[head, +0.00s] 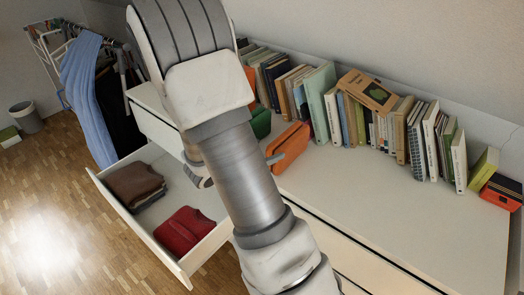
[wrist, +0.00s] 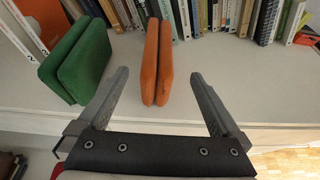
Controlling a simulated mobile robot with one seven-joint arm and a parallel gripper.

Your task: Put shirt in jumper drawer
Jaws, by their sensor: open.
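A folded orange shirt (head: 289,144) stands on edge on top of the white dresser; it also shows in the wrist view (wrist: 157,62), upright between and beyond my fingertips. A folded green shirt (head: 261,123) stands to its left, larger in the wrist view (wrist: 78,57). My gripper (wrist: 160,80) is open and empty, its fingers apart on either side of the orange shirt's line. In the head view my arm hides most of the gripper. The open drawer (head: 205,250) holds a folded brown jumper (head: 135,184) and a folded red jumper (head: 184,230).
A row of books (head: 370,115) stands along the back of the dresser top (head: 400,215), whose right front is clear. Clothes hang on a rack (head: 85,90) at the left. A bin (head: 26,117) stands on the wooden floor.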

